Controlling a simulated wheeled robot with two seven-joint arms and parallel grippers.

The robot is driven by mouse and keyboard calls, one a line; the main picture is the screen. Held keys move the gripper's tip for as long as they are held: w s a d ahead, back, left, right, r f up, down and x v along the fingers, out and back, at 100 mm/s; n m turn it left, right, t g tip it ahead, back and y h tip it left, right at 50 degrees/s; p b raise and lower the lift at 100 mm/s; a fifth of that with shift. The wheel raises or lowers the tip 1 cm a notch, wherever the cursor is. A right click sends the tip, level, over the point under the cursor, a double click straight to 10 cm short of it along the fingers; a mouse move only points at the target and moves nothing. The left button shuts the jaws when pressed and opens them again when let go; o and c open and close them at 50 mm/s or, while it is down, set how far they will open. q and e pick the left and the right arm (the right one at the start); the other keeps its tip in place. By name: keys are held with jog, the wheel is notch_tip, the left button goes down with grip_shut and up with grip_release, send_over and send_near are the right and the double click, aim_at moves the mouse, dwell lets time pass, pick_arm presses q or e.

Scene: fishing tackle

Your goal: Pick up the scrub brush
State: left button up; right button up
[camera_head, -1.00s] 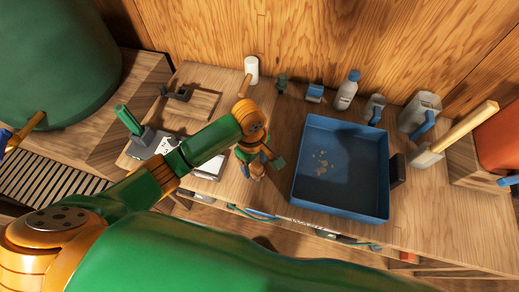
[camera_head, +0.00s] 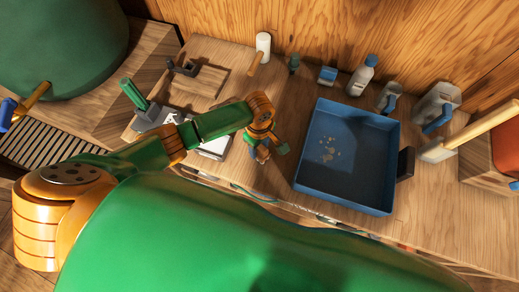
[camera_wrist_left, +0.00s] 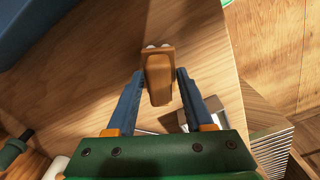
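The scrub brush (camera_wrist_left: 158,80) is a small orange-brown wooden block with a hint of white at its far end. In the left wrist view it lies between the two blue fingers of my left gripper (camera_wrist_left: 160,72), with a gap visible on each side. The gripper is open. In the head view, my left gripper (camera_head: 267,148) is over the bench, left of the blue tray, and largely hides the brush (camera_head: 262,155). My right gripper is not in view.
A blue tray (camera_head: 300,170) holding tan crumbs stands just right of my left gripper. Bottles (camera_head: 362,77) and small items line the back. A long wooden handle (camera_head: 482,127) is at the right.

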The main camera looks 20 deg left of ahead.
aim_at(260, 147)
pick_arm(q)
grip_shut()
jog(key=shift+r, duration=0.35)
notch_tip(260, 147, up, 3)
jog(key=shift+s+d+r+p, duration=0.1)
jog(key=shift+s+p, duration=0.05)
jog(key=shift+p, duration=0.4)
jog(key=s+d+r+p, duration=0.1)
jog(key=s+r+p, duration=0.1)
jog(key=s+r, duration=0.2)
jog(key=s+d+r+p, duration=0.1)
jog(key=s+r+p, duration=0.1)
jog(key=s+r, duration=0.3)
jog(key=s, duration=0.4)
jog(key=shift+s+d+p, duration=0.25)
jog(key=shift+p, duration=0.1)
